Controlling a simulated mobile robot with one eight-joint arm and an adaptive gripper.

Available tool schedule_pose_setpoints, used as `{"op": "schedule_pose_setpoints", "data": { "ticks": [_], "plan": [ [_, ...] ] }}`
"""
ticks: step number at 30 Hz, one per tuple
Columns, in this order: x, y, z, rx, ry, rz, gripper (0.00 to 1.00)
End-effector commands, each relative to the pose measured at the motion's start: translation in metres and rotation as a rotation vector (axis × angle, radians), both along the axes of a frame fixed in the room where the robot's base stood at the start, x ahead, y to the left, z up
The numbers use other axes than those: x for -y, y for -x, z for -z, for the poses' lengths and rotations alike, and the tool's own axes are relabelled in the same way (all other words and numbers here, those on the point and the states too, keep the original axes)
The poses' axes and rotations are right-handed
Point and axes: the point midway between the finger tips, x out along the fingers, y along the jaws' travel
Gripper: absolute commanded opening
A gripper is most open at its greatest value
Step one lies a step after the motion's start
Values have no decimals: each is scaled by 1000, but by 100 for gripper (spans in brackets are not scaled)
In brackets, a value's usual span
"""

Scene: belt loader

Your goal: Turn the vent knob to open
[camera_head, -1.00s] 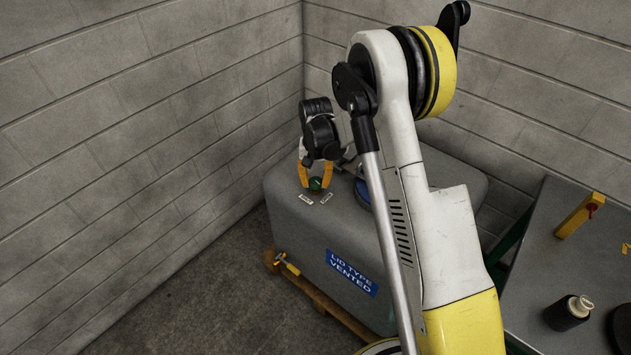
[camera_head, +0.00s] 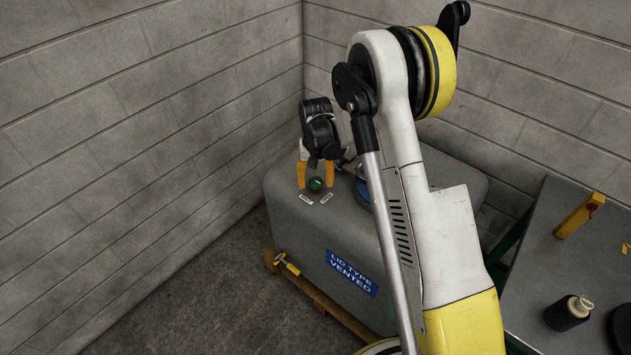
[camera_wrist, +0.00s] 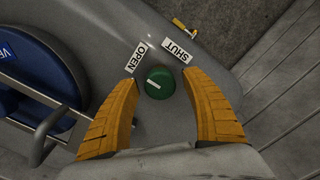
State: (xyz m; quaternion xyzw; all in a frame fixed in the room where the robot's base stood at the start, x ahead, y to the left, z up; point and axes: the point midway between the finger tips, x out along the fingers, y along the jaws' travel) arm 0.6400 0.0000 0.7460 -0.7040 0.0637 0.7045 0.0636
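The green vent knob (camera_wrist: 158,83) sits on top of the grey tank (camera_head: 350,225); it also shows in the head view (camera_head: 315,184). Its white line lies toward the left in the wrist view, on the OPEN side and away from SHUT. The OPEN label (camera_wrist: 136,57) and SHUT label (camera_wrist: 179,50) lie just beyond it. My gripper (camera_wrist: 159,76) is open, with one orange finger on each side of the knob and a visible gap on both sides. In the head view my gripper (camera_head: 315,181) points down over the knob.
A blue round lid (camera_wrist: 35,70) with metal bars is left of the knob in the wrist view. The tank stands on a wooden pallet (camera_head: 320,299) near block walls. A table (camera_head: 550,255) at right holds a yellow block (camera_head: 579,216) and a dark bottle (camera_head: 568,313).

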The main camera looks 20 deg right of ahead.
Motion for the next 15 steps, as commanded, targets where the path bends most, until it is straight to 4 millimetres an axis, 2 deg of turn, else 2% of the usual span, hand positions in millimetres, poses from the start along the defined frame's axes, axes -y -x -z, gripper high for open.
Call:
{"op": "schedule_pose_setpoints", "data": {
  "ticks": [10, 15],
  "plan": [
    [0, 0, -3, 1, 0, 1, 59],
    [0, 0, -26, 1, 0, 1, 59]
  ]
}}
